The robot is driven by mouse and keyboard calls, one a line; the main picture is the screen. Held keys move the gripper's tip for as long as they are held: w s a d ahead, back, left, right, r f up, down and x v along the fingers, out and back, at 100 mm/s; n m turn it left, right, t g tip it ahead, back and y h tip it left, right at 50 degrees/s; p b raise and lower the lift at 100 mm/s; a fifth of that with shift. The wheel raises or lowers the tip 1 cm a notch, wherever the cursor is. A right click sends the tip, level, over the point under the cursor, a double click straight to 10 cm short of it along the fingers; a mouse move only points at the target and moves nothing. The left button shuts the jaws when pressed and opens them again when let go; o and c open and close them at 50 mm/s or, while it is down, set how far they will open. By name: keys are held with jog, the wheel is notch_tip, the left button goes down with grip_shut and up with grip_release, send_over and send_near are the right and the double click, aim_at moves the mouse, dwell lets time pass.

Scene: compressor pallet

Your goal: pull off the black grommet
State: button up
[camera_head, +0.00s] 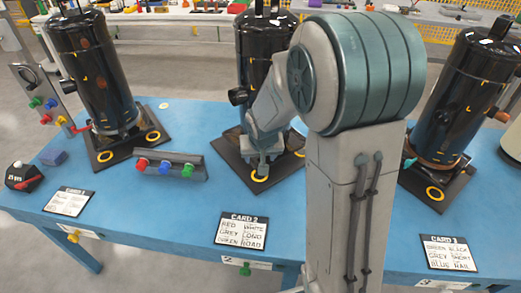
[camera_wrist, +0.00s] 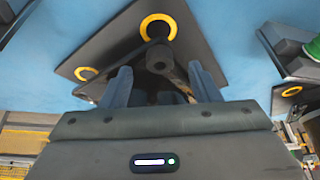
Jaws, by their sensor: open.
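The middle black compressor (camera_head: 256,62) stands upright on a dark base plate (camera_head: 232,146) with yellow rings at its corners. My gripper (camera_head: 263,168) is low in front of it, pointing down over the plate. In the wrist view my gripper (camera_wrist: 160,67) is open, its two blue-grey fingers spread apart. A small black rounded piece (camera_wrist: 157,29) shows just beyond the fingertips, in front of a yellow ring, and a dark round part sits between the fingers. I cannot tell for sure which is the black grommet, or whether a finger touches either.
Other compressors stand at left (camera_head: 92,68) and right (camera_head: 458,92) on the blue table (camera_head: 130,215). A grey block with coloured knobs (camera_head: 170,165) lies left of my gripper. Cards lie along the front edge, including card 2 (camera_head: 240,231). My arm hides part of the middle.

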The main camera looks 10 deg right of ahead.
jog(key=shift+x, duration=1.95)
grip_shut()
